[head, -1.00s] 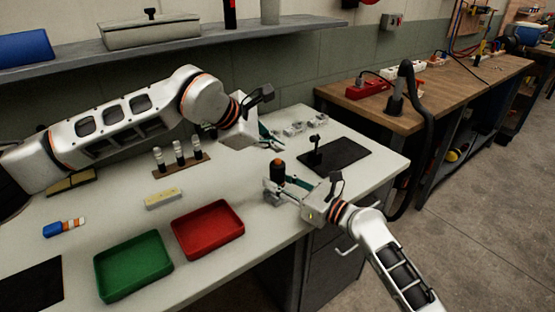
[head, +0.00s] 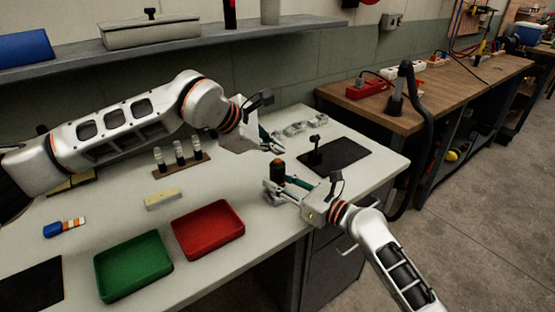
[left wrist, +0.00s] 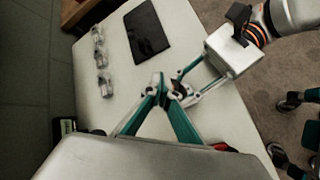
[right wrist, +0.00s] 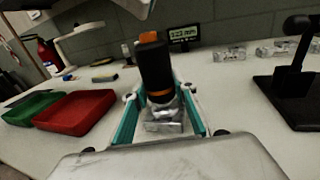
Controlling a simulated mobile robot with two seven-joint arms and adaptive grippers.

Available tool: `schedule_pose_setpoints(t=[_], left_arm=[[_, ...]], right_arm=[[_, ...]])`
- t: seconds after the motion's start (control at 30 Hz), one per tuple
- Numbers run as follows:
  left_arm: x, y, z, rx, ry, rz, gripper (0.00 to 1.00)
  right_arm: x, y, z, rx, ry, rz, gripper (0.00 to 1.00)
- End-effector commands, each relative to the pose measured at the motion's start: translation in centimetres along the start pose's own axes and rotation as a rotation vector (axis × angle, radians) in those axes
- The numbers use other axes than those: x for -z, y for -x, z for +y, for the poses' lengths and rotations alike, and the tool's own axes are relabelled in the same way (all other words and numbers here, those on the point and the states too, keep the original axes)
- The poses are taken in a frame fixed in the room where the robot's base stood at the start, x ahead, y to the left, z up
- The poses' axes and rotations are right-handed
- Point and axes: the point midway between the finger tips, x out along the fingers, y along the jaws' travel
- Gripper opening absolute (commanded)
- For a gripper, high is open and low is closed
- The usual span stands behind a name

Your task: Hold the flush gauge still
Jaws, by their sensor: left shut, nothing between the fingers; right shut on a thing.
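The flush gauge (head: 277,172) is a dark upright cylinder with an orange band and cap. In the right wrist view the gauge (right wrist: 155,68) stands between my right fingers above a clear or metallic block-like base. My right gripper (head: 277,190) is shut on it near the table's front right edge; its fingers (right wrist: 160,112) flank the lower part. My left gripper (head: 276,147) is shut and empty, just behind the gauge in the head view. Its fingertips (left wrist: 163,88) meet in the left wrist view, close to my right gripper (left wrist: 187,90). The gauge's underside is hidden.
A black mat with a dark stand (head: 316,152) lies to the right. Several small metallic parts (head: 305,125) sit behind. A small display (right wrist: 184,33) stands at the back. Red (head: 208,230) and green (head: 133,267) trays and a rack of vials (head: 180,165) are left.

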Motion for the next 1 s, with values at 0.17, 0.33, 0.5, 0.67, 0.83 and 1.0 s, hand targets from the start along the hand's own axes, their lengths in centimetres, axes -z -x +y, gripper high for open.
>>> schedule_pose_setpoints(t=[0.17, 0.33, 0.5, 0.67, 0.83, 1.0], left_arm=[[0.01, 0.0, 0.0, 0.0, 0.0, 0.0, 0.0], [0.0, 0.0, 0.0, 0.0, 0.0, 0.0, 0.0], [0.0, -0.01, 0.0, 0.0, 0.0, 0.0, 0.0], [0.13, -0.18, -0.14, 0.001, 0.0, 0.0, 0.0], [0.42, -0.56, -0.43, 0.001, 0.001, 0.0, 0.0], [0.45, -0.61, -0.45, 0.0, 0.001, 0.0, 0.0]], right_arm=[[0.07, -0.01, 0.05, -0.001, 0.0, 0.001, 0.0], [0.07, -0.01, 0.05, -0.001, 0.0, 0.001, 0.0], [0.07, -0.01, 0.05, -0.001, 0.0, 0.001, 0.0], [0.07, -0.01, 0.05, -0.001, 0.0, 0.001, 0.0], [0.07, -0.01, 0.05, -0.001, 0.0, 0.001, 0.0], [0.07, -0.01, 0.05, -0.001, 0.0, 0.001, 0.0]])
